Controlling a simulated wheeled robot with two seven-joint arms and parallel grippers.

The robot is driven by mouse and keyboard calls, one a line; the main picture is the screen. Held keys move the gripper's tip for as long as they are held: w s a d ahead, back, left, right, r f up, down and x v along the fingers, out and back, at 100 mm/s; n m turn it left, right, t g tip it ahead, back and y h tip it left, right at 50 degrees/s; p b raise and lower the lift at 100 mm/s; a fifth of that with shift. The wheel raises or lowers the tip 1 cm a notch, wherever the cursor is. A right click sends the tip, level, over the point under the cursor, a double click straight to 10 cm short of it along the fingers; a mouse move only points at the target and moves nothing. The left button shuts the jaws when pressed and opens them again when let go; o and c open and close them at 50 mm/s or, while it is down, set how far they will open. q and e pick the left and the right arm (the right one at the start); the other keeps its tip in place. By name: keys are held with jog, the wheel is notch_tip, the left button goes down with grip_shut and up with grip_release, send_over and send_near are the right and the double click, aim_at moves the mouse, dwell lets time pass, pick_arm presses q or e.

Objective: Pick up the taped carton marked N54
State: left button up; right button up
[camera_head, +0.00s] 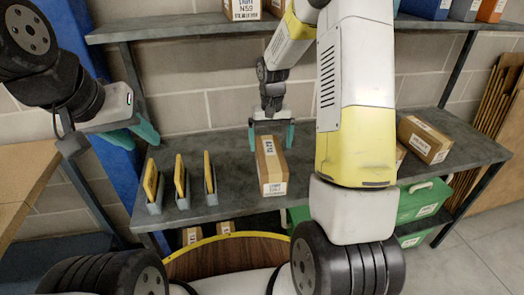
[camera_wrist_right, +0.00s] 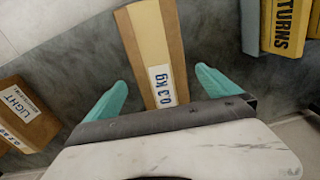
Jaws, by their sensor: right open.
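A brown taped carton (camera_head: 270,168) lies on the middle shelf, its labelled end facing me; that label is too small to read surely. In the right wrist view, the carton (camera_wrist_right: 150,45) shows pale tape and a "0.3 kg" label. My right gripper (camera_head: 271,136) is open above its far end, with one teal finger on each side. In the right wrist view the fingers (camera_wrist_right: 161,84) stand apart from its sides. My left gripper (camera_head: 144,145) is open and empty at the left, near the blue upright. A carton on the upper shelf (camera_head: 242,10) has a label that looks like N59.
Several yellow-and-grey holders (camera_head: 181,180) stand left of the carton; one reads "RETURNS" in the wrist view (camera_wrist_right: 288,28). Another carton (camera_head: 425,139) lies at the right of the grey shelf (camera_head: 225,128). Green bins (camera_head: 422,204) stand below right. Blue, grey and orange bins (camera_head: 464,10) are above.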

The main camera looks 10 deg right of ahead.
aim_at(270, 160)
notch_tip(270, 160, down, 8)
jog(key=shift+f, duration=0.1)
dwell(0.4)
jog(key=shift+c, duration=0.4)
jog(key=c, duration=1.5)
jog(key=shift+c, duration=0.6)
jog(key=shift+r, duration=0.2)
